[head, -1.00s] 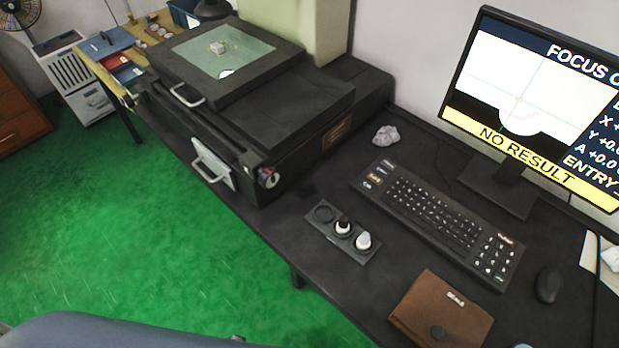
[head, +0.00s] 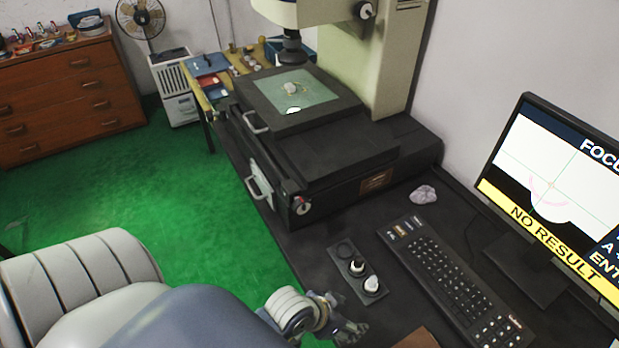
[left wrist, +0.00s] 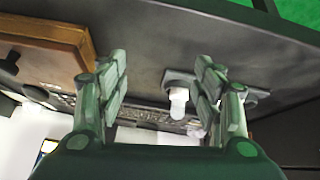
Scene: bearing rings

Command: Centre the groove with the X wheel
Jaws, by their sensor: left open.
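The measuring machine's dark stage (head: 330,165) stands at the back of the bench, with a small pale part (head: 291,88) on its glass plate. A round knob (head: 301,205) with a red mark sits at the stage's front corner; I cannot tell whether it is the X wheel. The monitor (head: 545,190) shows a white shape with a rounded groove outline, crosshair lines and a yellow "NO RESULT" band. My left gripper (head: 345,328) is low at the bench's front edge, apart from the stage. In the left wrist view its two fingers (left wrist: 162,78) are spread and empty. My right gripper is not visible.
A black tray (head: 342,252) with two small upright pieces, one white-topped, lies between the stage and the keyboard (head: 440,270). A brown case (left wrist: 45,50) shows in the left wrist view. Green floor is open at left.

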